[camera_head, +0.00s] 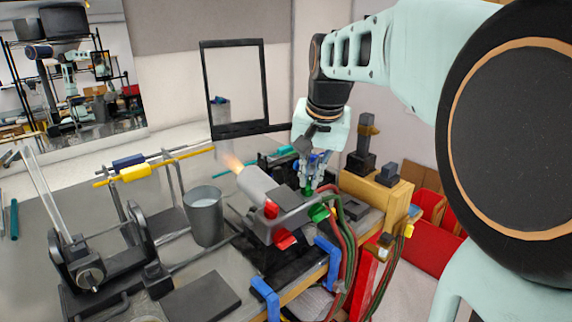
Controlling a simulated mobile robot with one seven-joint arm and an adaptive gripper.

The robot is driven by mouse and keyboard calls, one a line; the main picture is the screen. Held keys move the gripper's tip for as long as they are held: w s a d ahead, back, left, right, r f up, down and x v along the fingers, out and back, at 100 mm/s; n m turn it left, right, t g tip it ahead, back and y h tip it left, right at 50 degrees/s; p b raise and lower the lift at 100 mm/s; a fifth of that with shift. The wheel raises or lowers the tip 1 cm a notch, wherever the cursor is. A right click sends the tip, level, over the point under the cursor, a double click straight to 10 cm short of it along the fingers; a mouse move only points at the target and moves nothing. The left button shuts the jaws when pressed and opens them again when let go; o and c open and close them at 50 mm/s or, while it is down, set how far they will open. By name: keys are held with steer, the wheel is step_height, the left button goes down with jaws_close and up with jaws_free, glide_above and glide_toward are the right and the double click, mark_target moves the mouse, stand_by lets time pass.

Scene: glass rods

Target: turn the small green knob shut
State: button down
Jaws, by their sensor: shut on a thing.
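The small green knob (306,191) sits on top of the grey torch body (290,208), right under my gripper. My gripper (309,184) points down from above, with its fingertips closed around this knob. The fingers partly hide the knob. A larger green knob (318,213) is on the near right side of the torch, close to my gripper. A small red knob (271,209) and a larger red knob (284,239) are to the left. An orange flame (232,161) shows at the nozzle's far-left end.
Red and green hoses (349,250) hang from the torch's right side over the bench edge. Blue clamps (327,258) grip that edge. A grey metal cup (205,215) and a rod rig (95,265) stand left. A framed clear screen (235,88) stands behind the flame.

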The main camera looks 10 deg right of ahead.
steer(key=m+p, duration=0.1)
steer(key=m, duration=0.2)
steer(key=shift+a+r+m+h, duration=0.1)
steer(key=shift+m+h, duration=0.2)
steer(key=shift+m, duration=0.1)
steer(key=shift+m+g+h+p, duration=0.35)
steer(key=shift+m+g, duration=0.15)
steer(key=shift+m, duration=1.4)
steer(key=c, duration=2.1)
jaws_free()
steer(key=v, duration=1.2)
